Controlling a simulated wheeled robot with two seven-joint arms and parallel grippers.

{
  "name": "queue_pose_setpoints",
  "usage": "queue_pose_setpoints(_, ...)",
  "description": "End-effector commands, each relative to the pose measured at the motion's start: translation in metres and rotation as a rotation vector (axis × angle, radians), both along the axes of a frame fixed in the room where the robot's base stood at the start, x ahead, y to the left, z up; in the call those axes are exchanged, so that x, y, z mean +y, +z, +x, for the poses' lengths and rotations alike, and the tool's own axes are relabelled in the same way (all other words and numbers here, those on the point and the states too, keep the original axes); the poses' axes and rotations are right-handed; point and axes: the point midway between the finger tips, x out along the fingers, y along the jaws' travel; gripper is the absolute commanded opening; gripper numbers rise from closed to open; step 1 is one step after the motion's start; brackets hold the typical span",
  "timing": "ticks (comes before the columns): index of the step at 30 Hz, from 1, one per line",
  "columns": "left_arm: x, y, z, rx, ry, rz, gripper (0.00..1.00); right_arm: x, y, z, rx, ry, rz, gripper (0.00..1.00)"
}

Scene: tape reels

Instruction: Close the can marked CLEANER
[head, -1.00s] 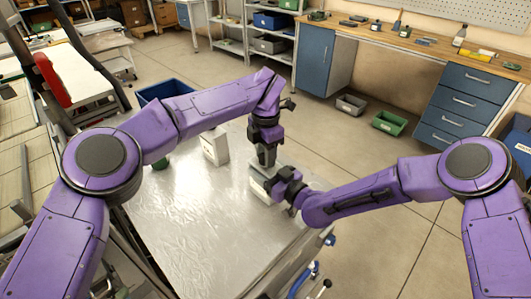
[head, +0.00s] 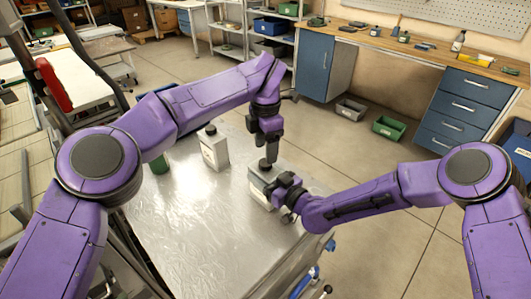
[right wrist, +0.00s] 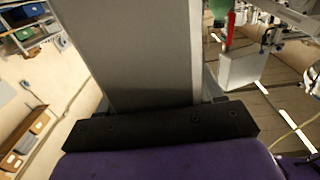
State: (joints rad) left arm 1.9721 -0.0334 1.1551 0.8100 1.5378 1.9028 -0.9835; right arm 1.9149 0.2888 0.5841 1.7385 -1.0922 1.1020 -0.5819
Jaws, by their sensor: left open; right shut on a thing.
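A pale grey can (head: 256,189) stands upright near the right edge of the metal table. My right gripper (head: 283,190) is shut on it from the right. The can's grey side (right wrist: 135,50) fills the middle of the right wrist view. A dark cap (head: 265,163) shows at the can's top; how firmly it sits, I cannot tell. My left gripper (head: 268,150) points down, open, just above the cap; whether it touches it is unclear. A second pale can (head: 214,150) with a dark cap stands to the left. No label is readable.
The metal table (head: 200,235) is clear in front. A green object (head: 160,164) stands at its left, partly behind my left arm. A blue bin (head: 146,98) is behind that arm. Grey and green bins (head: 388,128) lie on the floor beyond.

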Motion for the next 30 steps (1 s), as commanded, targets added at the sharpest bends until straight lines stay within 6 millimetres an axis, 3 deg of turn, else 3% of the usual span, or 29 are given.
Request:
queue_pose_setpoints(8, 0.000, 0.002, 0.000, -0.002, 0.000, 0.000, 0.62, 0.000, 0.001, 0.000, -0.001, -0.001, 0.001, 0.00)
queue_pose_setpoints(11, -0.002, 0.017, 0.003, -0.034, 0.029, 0.014, 0.62, 0.000, 0.001, 0.000, -0.001, -0.001, 0.001, 0.00)
queue_pose_setpoints(21, 0.001, 0.036, 0.001, -0.015, 0.897, 0.001, 0.62, 0.000, 0.001, 0.000, -0.001, -0.001, 0.001, 0.00)
queue_pose_setpoints(25, 0.000, 0.036, 0.000, -0.002, 1.077, 0.001, 0.62, 0.000, 0.001, 0.000, -0.001, -0.001, 0.001, 0.00)
queue_pose_setpoints(30, 0.000, 0.036, 0.000, -0.001, 1.131, 0.001, 0.62, 0.000, 0.001, 0.000, -0.001, -0.001, 0.001, 0.00)
